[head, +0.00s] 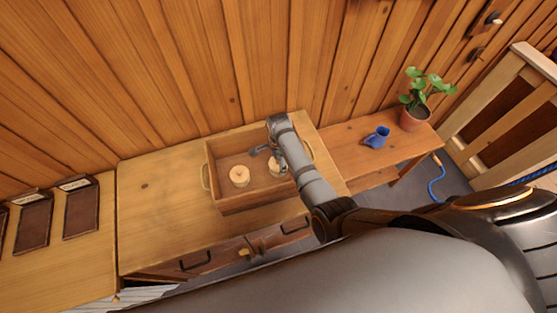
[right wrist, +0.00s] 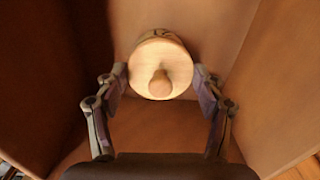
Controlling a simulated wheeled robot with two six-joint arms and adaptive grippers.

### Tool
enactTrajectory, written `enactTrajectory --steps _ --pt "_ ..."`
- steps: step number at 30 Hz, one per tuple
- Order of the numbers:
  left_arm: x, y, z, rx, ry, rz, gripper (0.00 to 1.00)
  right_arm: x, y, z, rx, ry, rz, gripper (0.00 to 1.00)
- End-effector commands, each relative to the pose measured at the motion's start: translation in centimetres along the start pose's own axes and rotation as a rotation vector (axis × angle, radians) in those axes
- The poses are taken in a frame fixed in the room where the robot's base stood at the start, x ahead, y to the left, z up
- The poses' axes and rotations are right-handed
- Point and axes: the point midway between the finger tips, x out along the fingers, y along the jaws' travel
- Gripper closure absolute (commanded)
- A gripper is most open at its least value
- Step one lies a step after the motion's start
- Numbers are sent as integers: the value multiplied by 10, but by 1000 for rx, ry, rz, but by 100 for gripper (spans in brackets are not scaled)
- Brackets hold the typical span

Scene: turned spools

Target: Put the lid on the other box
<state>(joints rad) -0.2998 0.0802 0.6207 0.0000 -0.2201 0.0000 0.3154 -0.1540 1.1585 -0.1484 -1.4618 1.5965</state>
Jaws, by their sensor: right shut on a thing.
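Two small round turned wooden boxes sit in a wooden tray on the table. The left box (head: 239,176) stands free, with a small mark on its pale top. The right box (head: 276,168) is partly hidden by my right arm. In the right wrist view a pale round lid (right wrist: 150,60) with a knob is on a box, whose darker marked side (right wrist: 160,35) shows just behind it. My right gripper (right wrist: 160,88) has its fingers on either side of the lid and is shut on it. In the head view this gripper (head: 266,154) is inside the tray. My left gripper is not in view.
A lower bench to the right holds a blue jug (head: 377,137) and a potted plant (head: 416,117). Dark plaques (head: 81,209) lie at the left. The table (head: 150,220) left of the tray is bare.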

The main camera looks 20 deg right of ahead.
Motion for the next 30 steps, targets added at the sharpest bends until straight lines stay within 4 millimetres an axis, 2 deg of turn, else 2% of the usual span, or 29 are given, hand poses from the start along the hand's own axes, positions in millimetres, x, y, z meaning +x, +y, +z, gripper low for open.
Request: enactTrajectory --steps 26,27,30 --pt "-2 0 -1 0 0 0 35 4 0 0 0 0 0 51" --pt "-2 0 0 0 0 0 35 4 0 0 0 0 0 30" --pt "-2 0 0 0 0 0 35 4 0 0 0 0 0 17"
